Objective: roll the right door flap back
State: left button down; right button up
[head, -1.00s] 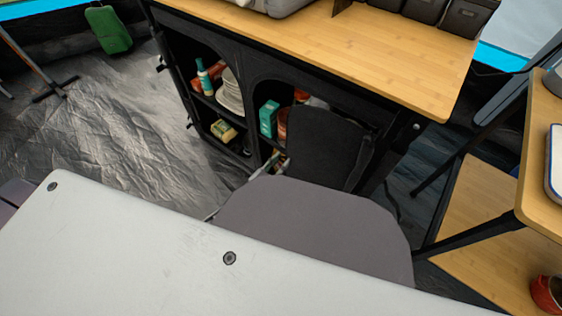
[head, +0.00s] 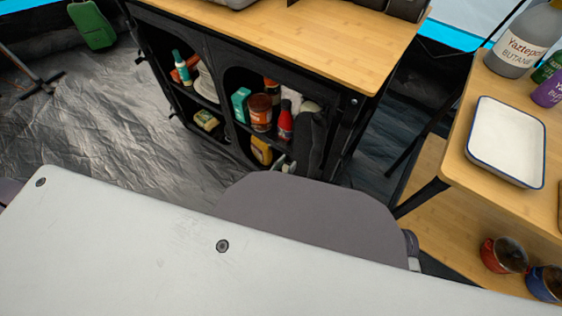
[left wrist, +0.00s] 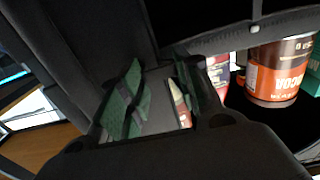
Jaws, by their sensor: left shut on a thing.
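The right door flap (head: 311,142) is dark fabric on the black storage cabinet. In the head view it is bunched at the right side of the right-hand opening, beside the frame, and the shelves show to its left. In the left wrist view dark fabric (left wrist: 105,38) lies just beyond my left gripper (left wrist: 157,92), whose green-padded fingers are closed on the flap. The exact pinch is hard to see. My right gripper is not in view.
In the right opening stand a cocoa tin (left wrist: 278,75), a red bottle (head: 285,122) and a teal box (head: 240,104). A wooden table with a white tray (head: 506,142) and a gas bottle (head: 524,42) is at right.

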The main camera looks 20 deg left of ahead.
pick_arm(q)
jog(key=shift+s+d, duration=0.3)
jog(key=shift+d, duration=0.6)
jog(key=c, duration=1)
grip_release()
jog(key=shift+c, duration=0.2)
jog(key=shift+s, duration=0.1)
jog(key=v, duration=1.2)
